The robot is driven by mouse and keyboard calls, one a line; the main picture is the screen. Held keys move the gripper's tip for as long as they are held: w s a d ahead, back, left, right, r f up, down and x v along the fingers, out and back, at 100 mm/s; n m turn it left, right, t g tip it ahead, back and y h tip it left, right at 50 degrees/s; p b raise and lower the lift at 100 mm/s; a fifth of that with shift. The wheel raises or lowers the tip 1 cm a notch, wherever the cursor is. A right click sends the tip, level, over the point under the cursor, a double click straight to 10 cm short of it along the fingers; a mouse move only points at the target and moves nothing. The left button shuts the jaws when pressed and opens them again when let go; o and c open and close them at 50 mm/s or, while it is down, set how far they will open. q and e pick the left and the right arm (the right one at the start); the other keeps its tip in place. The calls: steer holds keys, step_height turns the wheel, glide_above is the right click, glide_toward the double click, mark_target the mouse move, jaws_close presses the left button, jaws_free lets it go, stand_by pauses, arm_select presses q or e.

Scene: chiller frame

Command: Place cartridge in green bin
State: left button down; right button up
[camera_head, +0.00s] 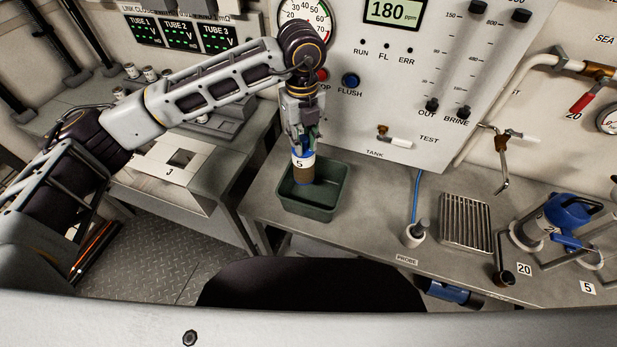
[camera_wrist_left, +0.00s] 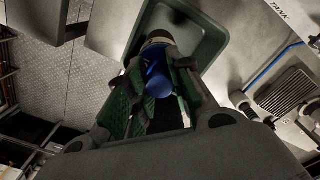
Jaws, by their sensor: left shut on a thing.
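The cartridge (camera_head: 303,166) has a blue top, a white band marked 5 and a brown lower part. My left gripper (camera_head: 302,140) is shut on its blue top and holds it upright over the green bin (camera_head: 330,209). The cartridge's lower end is at or inside the bin's opening; I cannot tell whether it touches the floor. In the left wrist view, the blue top (camera_wrist_left: 158,80) sits between the fingers of the left gripper (camera_wrist_left: 152,88), with the green bin (camera_wrist_left: 213,45) beyond. My right gripper is not in view.
The bin stands on a grey bench below the panel with the gauge and 180 ppm display (camera_head: 393,11). To its right are a probe (camera_head: 416,232), a drain grate (camera_head: 466,221) and a blue-topped housing (camera_head: 560,218).

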mark_target(304, 163)
arm_select(q)
steer(key=shift+f+p, duration=0.3)
steer(key=shift+f, duration=2.35)
steer(key=shift+f, duration=2)
steer(key=c, duration=1.3)
jaws_free()
steer(key=shift+r+p, duration=0.2)
steer(key=shift+p, duration=0.1)
step_height(304, 163, up, 12)
steer(key=shift+f+b, duration=0.1)
steer(key=shift+b, duration=0.5)
